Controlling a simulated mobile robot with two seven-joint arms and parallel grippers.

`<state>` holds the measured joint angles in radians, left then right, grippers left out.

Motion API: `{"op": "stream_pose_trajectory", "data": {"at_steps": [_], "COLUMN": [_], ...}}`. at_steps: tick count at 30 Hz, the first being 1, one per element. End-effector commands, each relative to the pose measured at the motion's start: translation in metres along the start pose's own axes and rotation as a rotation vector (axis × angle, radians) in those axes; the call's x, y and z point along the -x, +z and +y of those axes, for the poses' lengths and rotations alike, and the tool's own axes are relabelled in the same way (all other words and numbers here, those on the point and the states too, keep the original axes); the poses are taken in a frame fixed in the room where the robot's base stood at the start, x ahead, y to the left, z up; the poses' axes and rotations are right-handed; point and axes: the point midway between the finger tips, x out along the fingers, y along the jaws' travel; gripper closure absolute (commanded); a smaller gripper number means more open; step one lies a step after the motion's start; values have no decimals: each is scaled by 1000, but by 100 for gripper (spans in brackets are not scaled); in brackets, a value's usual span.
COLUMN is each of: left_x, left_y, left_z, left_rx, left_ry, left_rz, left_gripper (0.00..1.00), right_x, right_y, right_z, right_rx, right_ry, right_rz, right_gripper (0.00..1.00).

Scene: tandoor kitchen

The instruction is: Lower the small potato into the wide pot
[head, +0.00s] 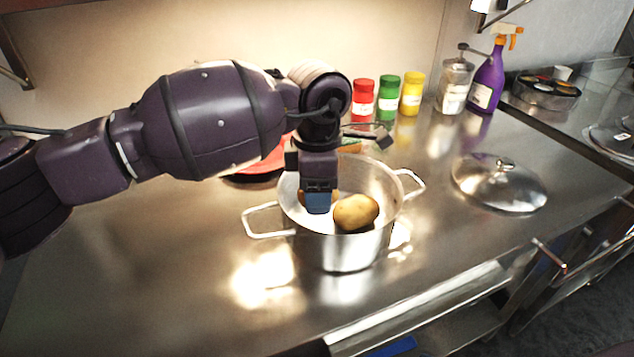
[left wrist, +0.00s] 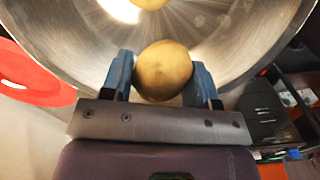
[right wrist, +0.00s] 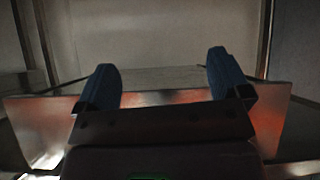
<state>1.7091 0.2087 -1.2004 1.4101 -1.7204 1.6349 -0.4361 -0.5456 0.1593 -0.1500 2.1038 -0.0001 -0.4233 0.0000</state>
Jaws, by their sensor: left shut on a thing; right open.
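The wide pot (head: 345,250) is a shiny steel pot with two side handles, standing uncovered on the steel counter. My left gripper (head: 318,205) points down into its mouth. It is shut on the small potato (left wrist: 164,70), which sits between the blue fingers in the left wrist view, over the pot's inside (left wrist: 225,35). In the head view that potato is mostly hidden behind the finger. Another potato (head: 355,212) is in the pot, right of my gripper; its lower part is hidden by the near rim. My right gripper (right wrist: 165,85) is open and empty in the right wrist view.
A steel lid (head: 499,183) lies on the counter to the right. Red (head: 362,100), green (head: 387,98) and yellow (head: 411,94) jars, a glass jar (head: 454,88) and a purple spray bottle (head: 488,85) stand at the back. A red dish (left wrist: 30,75) is beside the pot.

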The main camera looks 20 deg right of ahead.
Motion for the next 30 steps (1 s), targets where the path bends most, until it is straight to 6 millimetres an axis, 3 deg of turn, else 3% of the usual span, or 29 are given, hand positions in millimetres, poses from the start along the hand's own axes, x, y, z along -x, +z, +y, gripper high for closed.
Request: {"op": "stream_pose_trajectory", "data": {"at_steps": [15,30], "left_x": [-21,-21], "left_y": [0,0], "left_z": [0,0], "left_rx": [0,0], "left_ry": [-2,-1], "left_rz": [0,0], "left_gripper": [70,70], "right_x": [-2,-2], "right_y": [7,7], "right_z": [-4,-3], "right_rx": [-16,-9], "right_ry": [0,-1], "right_rz": [-11,-12], "right_gripper": [5,5]}}
